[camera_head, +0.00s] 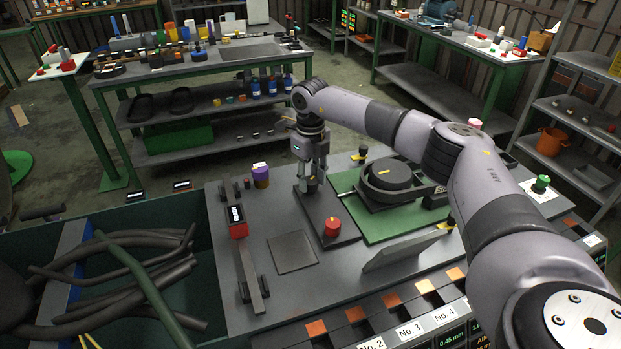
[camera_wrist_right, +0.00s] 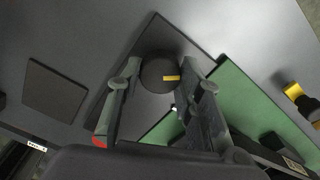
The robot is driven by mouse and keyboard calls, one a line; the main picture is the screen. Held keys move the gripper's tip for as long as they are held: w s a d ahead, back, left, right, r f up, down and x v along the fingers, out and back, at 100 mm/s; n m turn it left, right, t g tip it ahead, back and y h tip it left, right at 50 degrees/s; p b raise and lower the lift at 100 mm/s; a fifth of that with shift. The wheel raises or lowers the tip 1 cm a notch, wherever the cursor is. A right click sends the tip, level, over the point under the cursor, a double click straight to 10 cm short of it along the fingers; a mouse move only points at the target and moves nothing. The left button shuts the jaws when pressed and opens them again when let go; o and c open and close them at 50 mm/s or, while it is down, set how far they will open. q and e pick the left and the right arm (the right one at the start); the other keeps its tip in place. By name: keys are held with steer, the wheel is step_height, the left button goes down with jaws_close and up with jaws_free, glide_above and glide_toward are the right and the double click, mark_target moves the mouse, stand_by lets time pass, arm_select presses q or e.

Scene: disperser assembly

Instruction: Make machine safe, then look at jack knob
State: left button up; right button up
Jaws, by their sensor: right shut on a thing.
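My right gripper (camera_head: 312,180) points down at the dark plate on the machine's top. In the right wrist view its fingers (camera_wrist_right: 165,92) are shut on a round black knob (camera_wrist_right: 158,75) with a yellow mark. In the head view the fingers mostly hide this knob. A red knob (camera_head: 332,228) stands on the same plate, nearer the front; only a red edge shows in the wrist view (camera_wrist_right: 100,141). I cannot tell which knob is the jack knob. A black round part (camera_head: 388,175) sits on the green plate to the right. My left gripper is not in view.
A red block with a dark label (camera_head: 237,222) and a purple cylinder (camera_head: 260,176) stand left of the gripper. A tilted grey panel (camera_head: 408,246) is at the front. A bin of dark hoses (camera_head: 130,270) is at left. Shelves (camera_head: 575,115) stand behind.

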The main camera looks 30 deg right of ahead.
steer(key=n, duration=0.4)
steer(key=shift+n, duration=0.3)
steer(key=n, duration=0.3)
steer(key=shift+w+r+n+b, duration=0.1)
steer(key=shift+n+b, duration=0.3)
steer(key=n, duration=0.7)
steer(key=shift+b, duration=0.3)
steer(key=n, duration=0.5)
steer(key=shift+n, duration=0.3)
steer(key=n, duration=0.5)
steer(key=shift+w+b, duration=0.1)
steer(key=shift+b, duration=0.25)
steer(key=shift+r+n, duration=0.1)
steer(key=shift+n, duration=0.2)
steer(key=o, duration=1.2)
steer(key=shift+c, duration=0.2)
